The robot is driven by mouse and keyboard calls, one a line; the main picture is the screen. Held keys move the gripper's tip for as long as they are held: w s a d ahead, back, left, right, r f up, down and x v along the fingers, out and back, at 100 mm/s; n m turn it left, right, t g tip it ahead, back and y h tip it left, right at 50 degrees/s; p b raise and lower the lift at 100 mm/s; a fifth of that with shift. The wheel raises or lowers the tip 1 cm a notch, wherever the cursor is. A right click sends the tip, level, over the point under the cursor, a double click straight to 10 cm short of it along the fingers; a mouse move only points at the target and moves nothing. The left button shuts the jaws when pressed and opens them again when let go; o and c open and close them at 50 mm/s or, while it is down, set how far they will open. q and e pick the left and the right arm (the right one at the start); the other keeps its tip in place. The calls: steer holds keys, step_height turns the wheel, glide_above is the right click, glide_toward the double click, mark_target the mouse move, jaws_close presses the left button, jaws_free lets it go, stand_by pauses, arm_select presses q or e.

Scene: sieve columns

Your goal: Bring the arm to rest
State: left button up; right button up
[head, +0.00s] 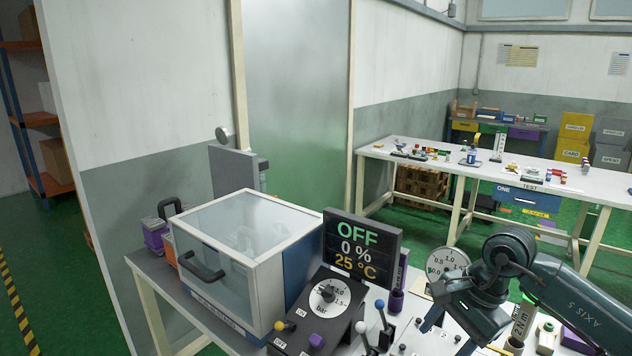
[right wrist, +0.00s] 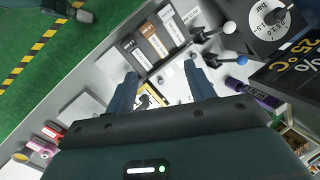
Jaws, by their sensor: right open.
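My right arm comes in from the right edge of the head view, bent at a dark green joint. My right gripper (head: 447,335) hangs over the front of the near bench and points down. In the right wrist view its two fingers stand wide apart, and the gripper (right wrist: 163,82) has nothing between them. Beneath it lie a light bench surface and a small dark hooked thing. The gripper looks apart from the things below, but its exact height is hard to tell. My left gripper is not in view.
A clear-lidded box (head: 250,240), a display (head: 362,247) reading OFF, 0 %, 25 °C and a black dial panel (head: 318,312) with levers crowd the near bench. A round gauge (head: 447,262) stands behind my right gripper. A second table (head: 420,172) is farther back.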

steer(key=s+a+m+y+b, duration=0.1)
steer(key=s+a+m+y, duration=0.35)
steer(key=a+y, duration=0.4)
steer(key=s+a+m+y, duration=0.4)
steer(key=a+m+y, duration=0.2)
steer(key=a, duration=0.6)
steer(key=w+d+f+m+t+h+b, duration=0.1)
steer(key=d+f+m+t+h, duration=0.25)
steer(key=m+t, duration=0.8)
steer(key=w+d+f+m+t+h+b, duration=0.1)
steer(key=d+f+m+t+h, duration=0.3)
steer(key=m, duration=1.5)
steer(key=s+d+f+m+g+h, duration=0.1)
steer(key=s+f+m+g+h, duration=0.2)
steer(key=s+f+m, duration=0.3)
steer(key=s+d+f+m+g+h, duration=0.2)
steer(key=s+f+m, duration=0.3)
steer(key=f+m, duration=0.4)
step_height(320, 180, down, 3)
steer(key=shift+s+d+f+g+h+b, duration=0.1)
steer(key=shift+s+d+g+h+b, duration=0.25)
steer(key=shift+g+h, duration=0.45)
steer(key=shift+c, duration=0.5)
